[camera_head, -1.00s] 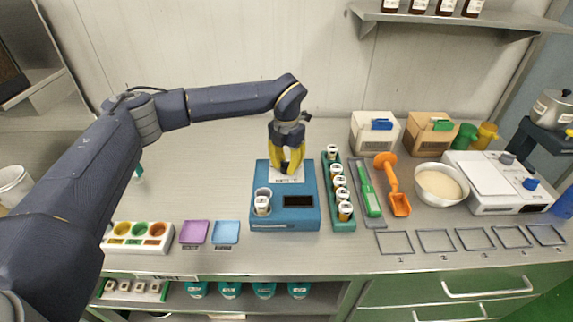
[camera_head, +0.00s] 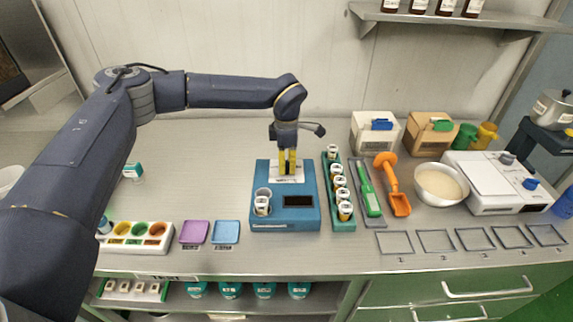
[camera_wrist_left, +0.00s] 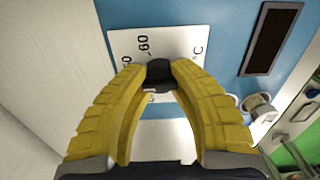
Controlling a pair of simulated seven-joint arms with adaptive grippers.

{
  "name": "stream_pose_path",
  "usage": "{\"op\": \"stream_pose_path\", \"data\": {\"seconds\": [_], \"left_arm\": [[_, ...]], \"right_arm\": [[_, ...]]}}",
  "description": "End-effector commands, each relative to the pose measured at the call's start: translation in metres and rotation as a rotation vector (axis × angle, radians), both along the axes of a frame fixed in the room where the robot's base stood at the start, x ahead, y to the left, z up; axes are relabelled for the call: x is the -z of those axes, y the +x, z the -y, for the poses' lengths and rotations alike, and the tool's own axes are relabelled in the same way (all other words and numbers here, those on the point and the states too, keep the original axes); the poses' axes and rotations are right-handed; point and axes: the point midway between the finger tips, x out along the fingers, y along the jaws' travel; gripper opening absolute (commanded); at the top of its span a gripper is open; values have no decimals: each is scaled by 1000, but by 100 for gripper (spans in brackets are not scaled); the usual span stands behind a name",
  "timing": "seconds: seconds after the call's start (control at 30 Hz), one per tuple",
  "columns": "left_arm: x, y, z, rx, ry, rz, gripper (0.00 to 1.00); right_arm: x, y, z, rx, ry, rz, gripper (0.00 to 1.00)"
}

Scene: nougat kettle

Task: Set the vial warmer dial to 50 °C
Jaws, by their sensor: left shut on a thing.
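The vial warmer (camera_head: 270,222) is a blue box on the bench with a dark display (camera_head: 298,201) and a vial (camera_head: 262,206) in a well at its front left. Its white dial plate (camera_wrist_left: 125,42) shows "60" and "°C" in the left wrist view; other marks are partly covered. My left gripper (camera_head: 287,172) points down over the plate. Its yellow fingers are shut on the dark dial knob (camera_wrist_left: 159,74). The knob's pointer and exact setting are hidden by the fingers. My right gripper is not in view.
A green rack of vials (camera_head: 346,225) stands close to the warmer's right, then a green tool (camera_head: 370,201) and an orange scoop (camera_head: 398,201). Purple (camera_head: 194,232) and blue (camera_head: 226,232) trays lie at the left. The bench behind the warmer is clear.

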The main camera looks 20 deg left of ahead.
Motion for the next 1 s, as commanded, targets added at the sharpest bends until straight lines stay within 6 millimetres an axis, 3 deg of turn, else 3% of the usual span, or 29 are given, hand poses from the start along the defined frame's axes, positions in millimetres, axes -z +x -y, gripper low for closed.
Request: {"op": "stream_pose_path", "data": {"seconds": [0.5, 1.0], "left_arm": [[0, 0, 0, 356, 0, 0, 0], [0, 0, 0, 447, 1, 0, 0]], "right_arm": [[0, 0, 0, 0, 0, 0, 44], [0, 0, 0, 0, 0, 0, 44]]}}
